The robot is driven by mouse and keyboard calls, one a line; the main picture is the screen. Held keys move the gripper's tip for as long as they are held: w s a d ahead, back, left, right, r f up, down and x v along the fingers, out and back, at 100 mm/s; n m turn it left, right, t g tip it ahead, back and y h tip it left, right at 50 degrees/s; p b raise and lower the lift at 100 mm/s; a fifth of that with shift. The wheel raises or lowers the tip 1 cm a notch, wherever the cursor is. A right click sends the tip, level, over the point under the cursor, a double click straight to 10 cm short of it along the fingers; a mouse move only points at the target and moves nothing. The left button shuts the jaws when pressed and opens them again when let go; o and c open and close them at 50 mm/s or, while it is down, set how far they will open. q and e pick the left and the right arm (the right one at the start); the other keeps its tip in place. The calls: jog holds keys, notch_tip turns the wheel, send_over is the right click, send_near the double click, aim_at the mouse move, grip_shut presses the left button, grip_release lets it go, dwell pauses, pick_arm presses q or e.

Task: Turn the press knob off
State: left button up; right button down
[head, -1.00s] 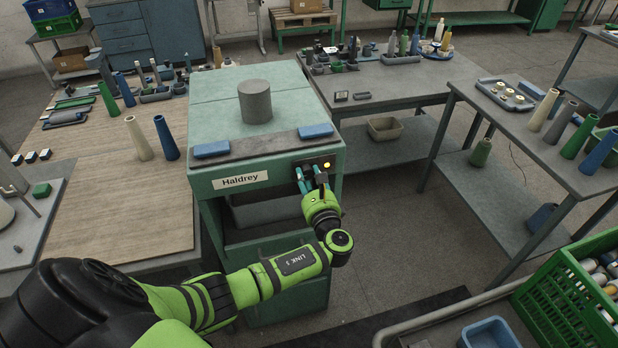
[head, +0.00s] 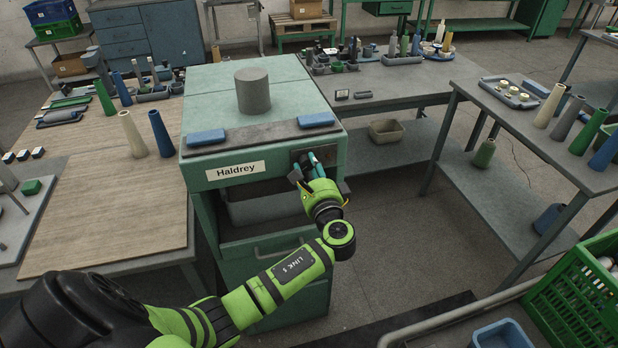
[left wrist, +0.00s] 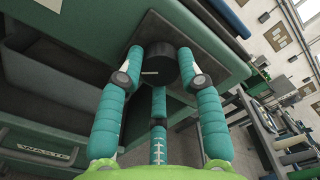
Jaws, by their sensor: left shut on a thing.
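The press (head: 195,167) is a pale green cabinet labelled Haldrey with a dark control plate (head: 298,155) at its front right corner. The black round knob (left wrist: 162,67) shows in the left wrist view, with a white pointer mark lying nearly level in that picture. My left gripper (head: 308,168) reaches the plate from the front. In the left wrist view its teal fingers (left wrist: 160,78) are closed around the knob, touching its sides. The fingers hide the knob in the head view. No lit lamp shows on the plate now. My right gripper is not in view.
A grey cylinder (head: 253,92) and two blue pads (head: 206,137) are on the press top. A wooden-topped table (head: 95,215) with cones stands left; a grey table (head: 520,120) stands right. A green crate (head: 570,295) is at lower right. Floor right of the press is clear.

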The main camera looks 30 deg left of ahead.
pick_arm(q)
jog(key=n+b, duration=0.2)
jog(key=b, duration=0.1)
jog(key=n+b, duration=0.6)
jog(key=shift+f, duration=0.3)
jog(key=shift+r+n+b, duration=0.25)
jog(key=shift+n+b, duration=1.05)
jog(key=shift+b, duration=0.1)
jog(key=o, duration=1.1)
jog(key=shift+o, duration=0.2)
jog(key=v, duration=0.7)
jog(key=shift+s+d, duration=0.15)
jog(key=shift+s, duration=0.1)
